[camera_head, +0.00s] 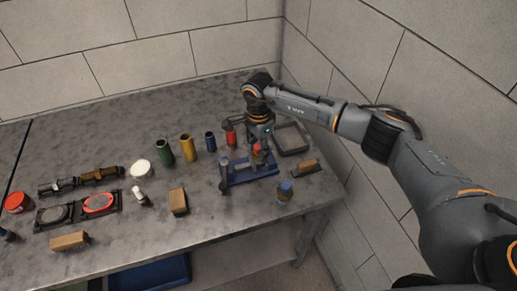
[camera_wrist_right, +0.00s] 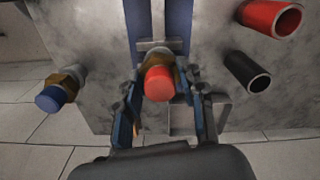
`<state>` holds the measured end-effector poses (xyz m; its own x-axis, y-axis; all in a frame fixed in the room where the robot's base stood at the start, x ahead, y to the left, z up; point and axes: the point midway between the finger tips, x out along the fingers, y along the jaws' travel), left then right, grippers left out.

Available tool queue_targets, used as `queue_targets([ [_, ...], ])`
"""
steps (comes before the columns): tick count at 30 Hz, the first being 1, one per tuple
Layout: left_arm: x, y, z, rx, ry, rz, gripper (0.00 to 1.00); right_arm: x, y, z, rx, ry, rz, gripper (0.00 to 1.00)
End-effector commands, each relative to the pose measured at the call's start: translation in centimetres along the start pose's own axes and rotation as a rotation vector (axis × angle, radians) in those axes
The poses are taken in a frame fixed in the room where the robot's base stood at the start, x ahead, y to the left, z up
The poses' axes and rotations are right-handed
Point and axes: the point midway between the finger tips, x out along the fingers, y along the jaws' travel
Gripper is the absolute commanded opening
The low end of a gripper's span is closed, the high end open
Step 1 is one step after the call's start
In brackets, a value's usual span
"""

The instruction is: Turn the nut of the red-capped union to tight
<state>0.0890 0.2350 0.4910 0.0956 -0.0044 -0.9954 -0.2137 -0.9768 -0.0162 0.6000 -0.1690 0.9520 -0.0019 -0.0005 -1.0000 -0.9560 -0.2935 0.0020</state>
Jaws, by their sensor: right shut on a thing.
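The red-capped union stands on a blue fixture (camera_head: 240,178) near the table's right front. Its red cap (camera_wrist_right: 158,82) points at the camera in the right wrist view. My right gripper (camera_head: 261,151) comes down on the union from above. In the wrist view, its two fingers (camera_wrist_right: 160,95) stand on either side of the nut and are shut on it. The finger contact is partly hidden by the cap. The nut's tightness cannot be seen. My left gripper is out of view.
A blue-capped union (camera_head: 285,190) stands right of the fixture, also in the wrist view (camera_wrist_right: 58,92). Walls bound the back and right.

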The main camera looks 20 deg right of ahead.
Motion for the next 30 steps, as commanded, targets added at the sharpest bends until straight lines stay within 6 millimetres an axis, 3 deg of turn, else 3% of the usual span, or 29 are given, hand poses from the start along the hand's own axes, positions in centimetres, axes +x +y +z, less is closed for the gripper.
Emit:
queue_targets([
  [30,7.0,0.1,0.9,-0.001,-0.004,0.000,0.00,0.3,0.0,0.0,0.888,0.001,-0.006,0.08],
])
